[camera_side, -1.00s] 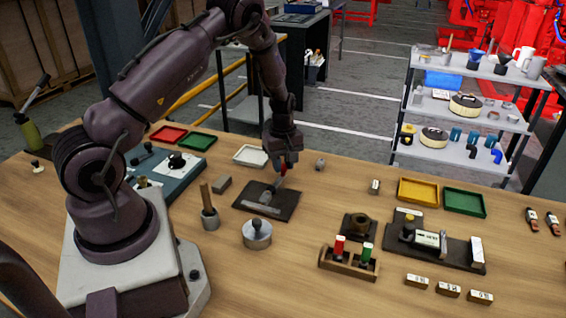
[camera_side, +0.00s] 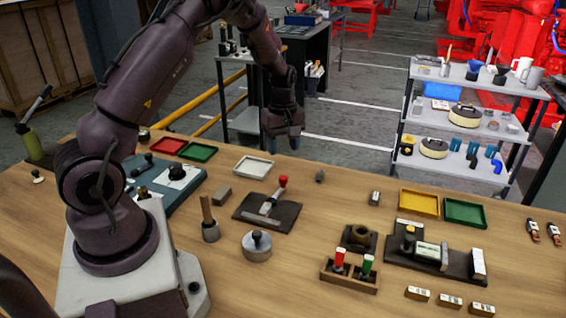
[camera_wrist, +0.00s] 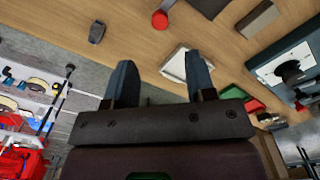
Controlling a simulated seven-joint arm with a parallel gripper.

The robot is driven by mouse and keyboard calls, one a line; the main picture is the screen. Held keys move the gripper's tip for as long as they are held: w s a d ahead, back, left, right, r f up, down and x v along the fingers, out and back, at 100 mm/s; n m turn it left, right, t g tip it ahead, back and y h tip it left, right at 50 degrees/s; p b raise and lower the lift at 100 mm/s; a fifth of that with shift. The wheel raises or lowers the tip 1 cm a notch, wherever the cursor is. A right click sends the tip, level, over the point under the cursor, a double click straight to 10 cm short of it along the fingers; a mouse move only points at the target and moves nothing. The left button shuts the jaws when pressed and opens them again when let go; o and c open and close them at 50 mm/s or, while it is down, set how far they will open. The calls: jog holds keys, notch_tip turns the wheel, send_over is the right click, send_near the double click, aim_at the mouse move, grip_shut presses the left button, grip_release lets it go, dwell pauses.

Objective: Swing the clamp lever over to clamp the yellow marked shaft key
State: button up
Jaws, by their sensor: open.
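The clamp lever (camera_side: 272,196) is a metal bar with a red knob (camera_side: 283,181), on a dark base plate (camera_side: 255,213) in the middle of the bench. It slopes up from the plate toward the back right. In the wrist view the red knob (camera_wrist: 160,19) shows near the top, beside a corner of the dark plate (camera_wrist: 208,6). My gripper (camera_side: 283,141) hangs above and behind the lever, clear of it. In the wrist view its two fingers (camera_wrist: 160,65) stand apart with nothing held. I cannot clearly make out a yellow marked shaft key.
A white tray (camera_side: 254,167) lies behind the plate, and a small grey knob (camera_side: 320,176) stands to its right. A round metal pot (camera_side: 257,247) and a wooden-handled tool (camera_side: 209,220) stand in front and left. A rack with red and green handles (camera_side: 350,279) is front right.

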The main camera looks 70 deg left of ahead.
notch_tip(320, 180, up, 4)
jog(key=shift+f, duration=0.1)
dwell(0.4)
jog(key=s+d+r+m+t, duration=0.5)
jog(key=s+d+r+m, duration=1.2)
jog(key=d, duration=0.4)
jog(key=shift+s+d+r+m+t, duration=0.3)
jog(key=shift+s+r+m, duration=0.1)
jog(key=shift+s+r, duration=0.3)
